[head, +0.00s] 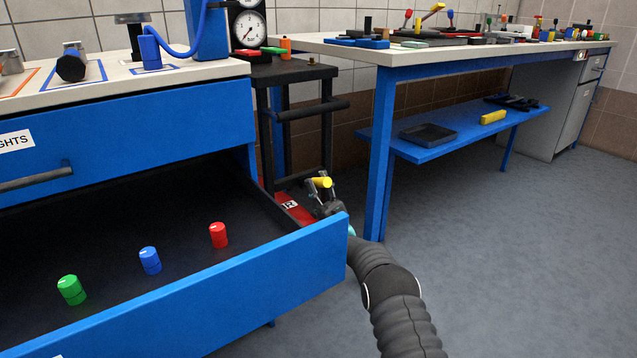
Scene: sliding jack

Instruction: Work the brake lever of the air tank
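A small part of the red air tank (281,198) shows low behind the open drawer, with a white label ending in "R". A yellow handle (321,182), which looks like the brake lever, sits just right of the tank. My gripper (318,187) is at this handle, its grey fingers close around or beside it. Whether the fingers touch the handle, and whether they are open or shut, is too small to tell. The open drawer's front hides the lower part of the tank, and my gripper hides part of the lever.
An open blue drawer (262,285) holds green (71,290), blue (150,260) and red (219,235) weights; its right corner is close to my arm. A black stand (291,76) with a gauge (249,27) rises behind. A blue bench (384,130) stands right. The floor at right is clear.

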